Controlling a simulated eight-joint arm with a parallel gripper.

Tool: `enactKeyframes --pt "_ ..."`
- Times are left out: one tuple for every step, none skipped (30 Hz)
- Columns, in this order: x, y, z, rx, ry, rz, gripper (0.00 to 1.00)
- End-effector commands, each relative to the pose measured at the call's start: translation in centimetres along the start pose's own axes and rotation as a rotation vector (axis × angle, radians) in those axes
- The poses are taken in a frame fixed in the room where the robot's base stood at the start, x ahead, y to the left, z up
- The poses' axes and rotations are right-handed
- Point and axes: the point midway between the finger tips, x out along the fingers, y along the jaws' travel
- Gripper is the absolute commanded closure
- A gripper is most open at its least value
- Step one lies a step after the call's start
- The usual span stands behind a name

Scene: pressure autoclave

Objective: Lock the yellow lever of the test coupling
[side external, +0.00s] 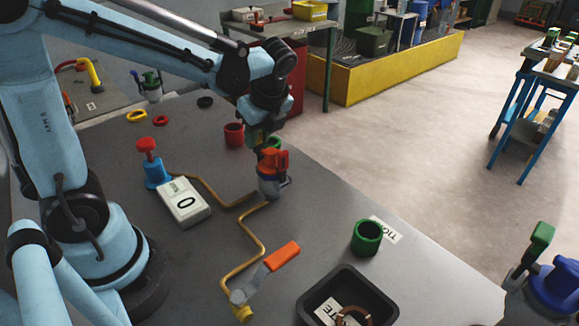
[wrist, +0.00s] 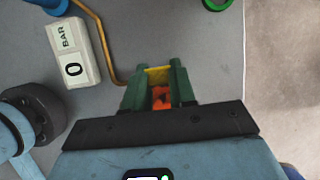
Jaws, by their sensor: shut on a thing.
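The test coupling (side external: 270,186) stands on the grey bench at the end of the brass pipe, with a grey lower body and an orange-red upper part (side external: 273,161). My gripper (side external: 268,146) is down at its top. In the wrist view, the green fingers of my gripper (wrist: 158,82) are shut on a yellow piece (wrist: 158,74), seemingly the yellow lever, which spans between the fingertips. An orange part (wrist: 161,98) also shows between the fingers. The lever is hidden in the side view, and its exact angle cannot be told.
A white gauge block (side external: 183,202) reading 0 and a blue valve with a red knob (side external: 147,146) stand left. An orange-handled valve (side external: 281,256), green cup (side external: 367,237) and black tray (side external: 309,301) lie in front. A red cup (side external: 234,134) stands behind.

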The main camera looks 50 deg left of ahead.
Motion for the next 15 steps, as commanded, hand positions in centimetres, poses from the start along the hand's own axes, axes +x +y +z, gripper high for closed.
enactKeyframes --pt "-0.04 0.13 -0.83 0.004 0.023 0.001 1.00" --pt "-0.06 0.13 -0.89 0.004 0.023 0.001 1.00" --pt "-0.09 0.13 -0.96 0.004 0.023 0.001 1.00" --pt "-0.11 0.13 -1.00 0.003 0.023 0.001 1.00" --pt "-0.13 0.12 -1.04 0.003 0.023 0.001 1.00" --pt "-0.14 0.12 -1.08 0.003 0.023 0.001 1.00" --pt "-0.15 0.12 -1.10 0.003 0.023 0.001 1.00" --pt "-0.16 0.12 -1.12 0.003 0.023 0.001 1.00" --pt "-0.17 0.12 -1.14 0.003 0.023 0.001 1.00" --pt "-0.18 0.12 -1.15 0.003 0.023 0.001 1.00" --pt "-0.18 0.12 -1.15 0.004 0.023 0.001 1.00" --pt "-0.19 0.11 -1.16 0.004 0.023 0.001 1.00" --pt "-0.19 0.11 -1.16 0.004 0.023 0.001 1.00" --pt "-0.19 0.11 -1.16 0.004 0.023 0.001 1.00" --pt "-0.20 0.11 -1.16 0.005 0.023 0.001 1.00"
